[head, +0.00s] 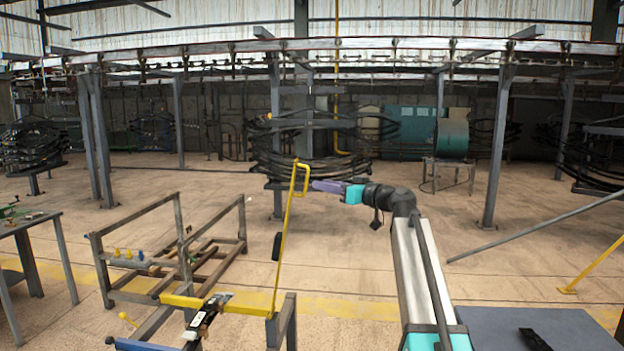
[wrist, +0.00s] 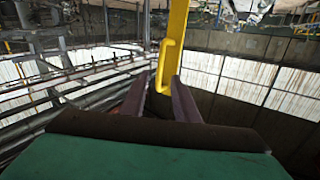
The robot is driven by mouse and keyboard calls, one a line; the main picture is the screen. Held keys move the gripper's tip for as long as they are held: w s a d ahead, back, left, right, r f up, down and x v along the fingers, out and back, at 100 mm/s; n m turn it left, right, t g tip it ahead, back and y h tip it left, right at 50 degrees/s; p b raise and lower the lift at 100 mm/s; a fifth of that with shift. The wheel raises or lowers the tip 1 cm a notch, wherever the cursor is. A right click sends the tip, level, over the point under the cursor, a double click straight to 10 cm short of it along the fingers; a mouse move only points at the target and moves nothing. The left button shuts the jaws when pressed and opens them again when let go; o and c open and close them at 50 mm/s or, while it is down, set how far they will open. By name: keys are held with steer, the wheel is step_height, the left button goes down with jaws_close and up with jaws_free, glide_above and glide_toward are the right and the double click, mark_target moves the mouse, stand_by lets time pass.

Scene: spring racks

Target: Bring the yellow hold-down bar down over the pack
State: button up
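The yellow hold-down bar (head: 285,240) stands raised, leaning slightly right toward its top. Its lower end is at the near right post of the rack frame (head: 180,225). A yellow loop handle (head: 306,180) is at its top. My gripper (head: 313,185) is right beside the handle, pointing left. In the wrist view, the handle (wrist: 164,80) is in line with the gap between my two purple fingers (wrist: 162,75). The fingers are apart, and a narrow dark gap shows left of the handle. Contact is not clear. I cannot make out the pack for certain.
A yellow crosspiece (head: 183,301) and clamp parts (head: 207,315) sit at the rack's near end. Bundles of dark leaf springs (head: 310,165) hang behind the handle. The floor between is open.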

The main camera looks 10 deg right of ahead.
steer(key=p+x, duration=0.2)
steer(key=x, duration=0.4)
steer(key=shift+w, duration=0.1)
jaws_close()
